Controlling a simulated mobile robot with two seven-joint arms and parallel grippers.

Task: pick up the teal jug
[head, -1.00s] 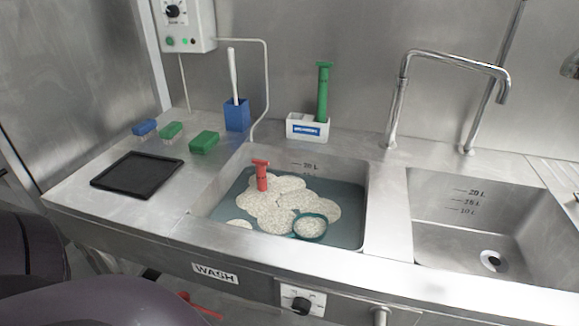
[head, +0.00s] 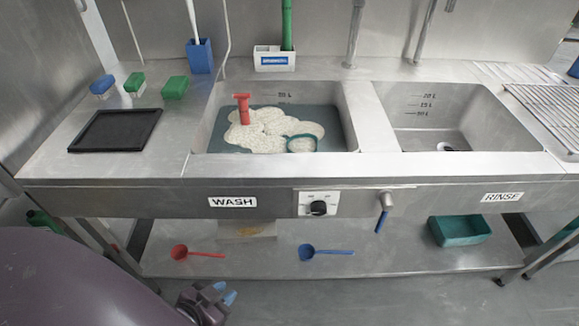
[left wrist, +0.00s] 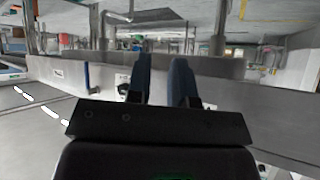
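The teal jug (head: 302,143) sits low in the wash sink among white foam, with its round teal rim showing and foam-like white inside; its lower part is hidden. My left gripper (head: 226,293) is at the bottom of the head view, low in front of the counter and well apart from the jug. In the left wrist view its two dark blue fingers (left wrist: 163,82) stand apart with nothing between them. My right gripper is in neither view.
The wash sink (head: 352,118) has a front rim and a red-handled tool (head: 243,108) standing in the foam. The rinse sink (head: 470,115) is empty. A lower shelf (head: 400,262) holds red and blue ladles (head: 308,252) and a teal bin (head: 460,231).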

